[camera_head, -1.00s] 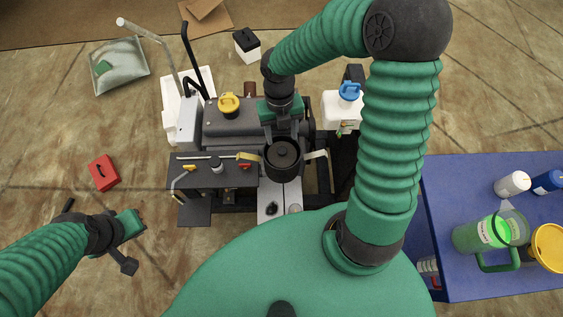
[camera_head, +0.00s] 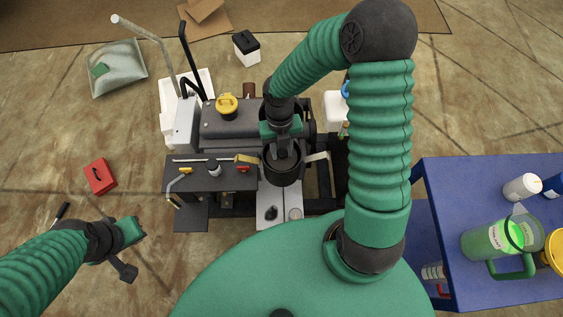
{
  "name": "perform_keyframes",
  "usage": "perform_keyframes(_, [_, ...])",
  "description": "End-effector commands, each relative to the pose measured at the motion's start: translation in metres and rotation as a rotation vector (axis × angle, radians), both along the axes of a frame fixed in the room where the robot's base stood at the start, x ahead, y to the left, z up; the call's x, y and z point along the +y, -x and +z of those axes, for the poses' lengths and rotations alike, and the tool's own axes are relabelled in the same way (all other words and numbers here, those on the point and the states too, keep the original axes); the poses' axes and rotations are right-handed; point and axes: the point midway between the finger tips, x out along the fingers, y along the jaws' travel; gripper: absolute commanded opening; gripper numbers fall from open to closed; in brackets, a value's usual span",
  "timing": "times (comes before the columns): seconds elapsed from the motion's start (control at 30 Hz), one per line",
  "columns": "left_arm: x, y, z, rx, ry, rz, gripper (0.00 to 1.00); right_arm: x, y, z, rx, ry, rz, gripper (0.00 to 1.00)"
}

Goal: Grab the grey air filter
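The air filter (camera_head: 283,178) looks like a dark grey round canister, upright on the engine-like machine in the middle of the camera_head view. My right gripper (camera_head: 284,152) points down over its top, and its fingers overlap the canister's centre. The fingers are dark against dark, so I cannot tell whether they close on the filter's central knob, which they hide. My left gripper (camera_head: 126,268) hangs over the bare floor at the lower left, far from the filter. Its finger gap does not show clearly.
The machine (camera_head: 230,122) has a yellow cap (camera_head: 227,104) and a side shelf (camera_head: 205,180) left of the filter. A red box (camera_head: 100,176) lies on the floor left.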

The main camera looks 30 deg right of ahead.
Motion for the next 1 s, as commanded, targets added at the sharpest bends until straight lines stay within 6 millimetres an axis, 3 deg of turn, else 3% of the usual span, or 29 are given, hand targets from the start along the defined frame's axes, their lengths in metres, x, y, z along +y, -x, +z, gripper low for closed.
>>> perform_keyframes(0.03, [-0.0001,0.0000,0.0000,0.000,0.000,0.000,0.00,0.0000,-0.0002,-0.0001,0.000,0.000,0.000,0.22])
perform_keyframes(0.2, [-0.0001,0.0000,-0.0001,0.000,0.000,0.000,0.00,-0.0001,-0.0002,-0.0003,0.000,0.000,0.000,0.00])
perform_keyframes(1.0, [-0.0001,0.0000,-0.0002,0.000,0.000,0.000,0.00,0.0006,0.0000,-0.0006,0.001,-0.001,0.000,0.00])
